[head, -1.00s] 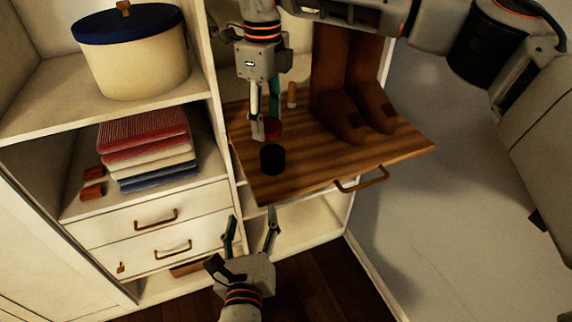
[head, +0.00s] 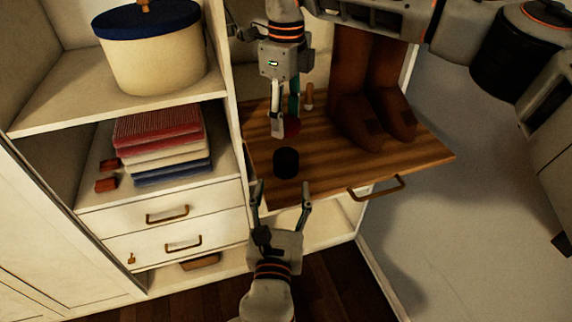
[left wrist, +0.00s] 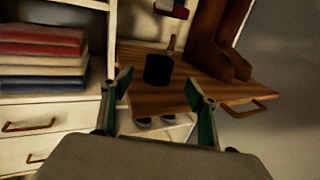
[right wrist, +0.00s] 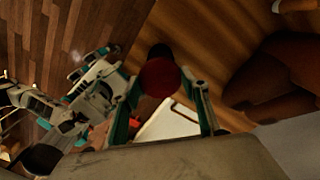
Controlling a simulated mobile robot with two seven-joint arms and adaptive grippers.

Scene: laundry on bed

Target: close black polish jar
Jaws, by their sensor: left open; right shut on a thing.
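The black jar (head: 286,162) stands upright on the wooden pull-out board (head: 330,165); it also shows in the left wrist view (left wrist: 158,69). My left gripper (head: 281,192) is open and empty in front of the jar, at the board's front edge. In the left wrist view the jar appears beyond its spread fingers, not between the pads. My right gripper (head: 284,128) is shut on a dark red round lid (right wrist: 160,77), behind and above the jar. The lid is partly hidden by the fingers in the head view. The jar's top looks dark; its contents cannot be made out.
Brown boots (head: 375,110) stand on the board's right side. A wooden-handled item (head: 309,97) is behind the right gripper. A brass handle (head: 378,188) juts from the board's front edge.

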